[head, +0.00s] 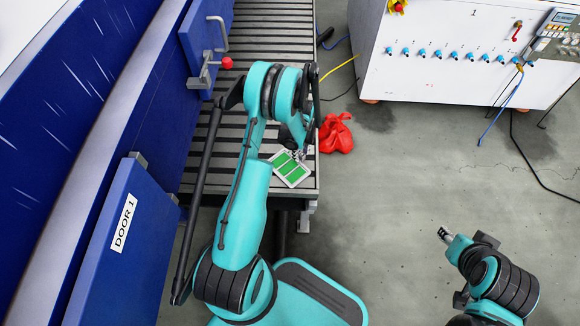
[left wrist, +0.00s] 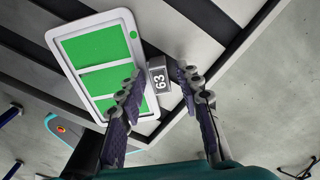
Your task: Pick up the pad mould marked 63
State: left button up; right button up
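The pad mould marked 63 (head: 291,168) is a white, round-cornered tray with green panels, lying flat near the front end of a slatted bed. My left gripper (head: 299,152) is over the mould's far side. I cannot tell whether the fingers touch anything. My right gripper (head: 443,235) is away over the floor at right.
The slatted bed (head: 265,47) runs back beside a blue machine with an open door marked DOOR 1 (head: 124,223). Red gloves or cloth (head: 336,134) hang at the bed's right edge. A white cabinet (head: 440,68) with hoses stands behind right. Floor between is clear.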

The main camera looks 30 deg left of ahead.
pick_arm(q)
grip_shut()
jog(key=shift+r, duration=0.1)
